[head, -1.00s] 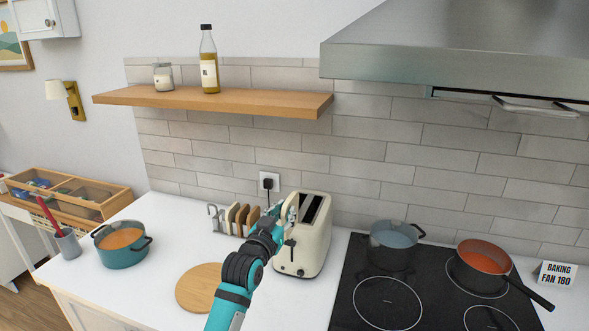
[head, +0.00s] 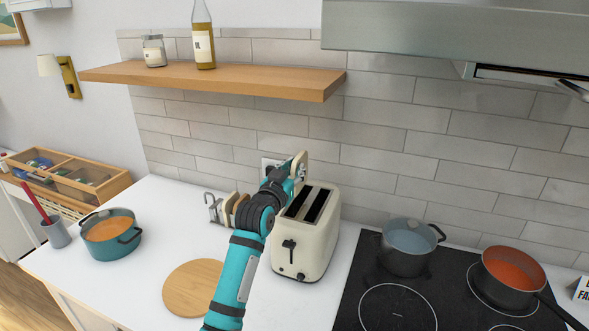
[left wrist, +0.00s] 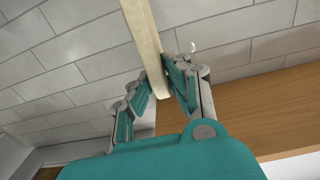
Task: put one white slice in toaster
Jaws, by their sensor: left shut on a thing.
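The cream toaster (head: 319,250) stands on the white counter with two dark slots open on top and a lever on its front. My left gripper (head: 293,173) is shut on a white slice (head: 301,161), above and behind the toaster's left side. The slice is in the air, clear of the slots. In the left wrist view the pale slice (left wrist: 145,45) stands edge-on between the fingers (left wrist: 165,92). A rack (head: 212,208) with brown slices (head: 230,206) is left of the toaster, partly hidden by my arm. My right gripper is out of view.
A wooden shelf (head: 200,80) with a bottle and jar is on the wall above. A round board (head: 188,288) and a teal pot (head: 111,244) stand left. The hob (head: 365,310) with two pans is right. A range hood (head: 450,30) overhangs the right.

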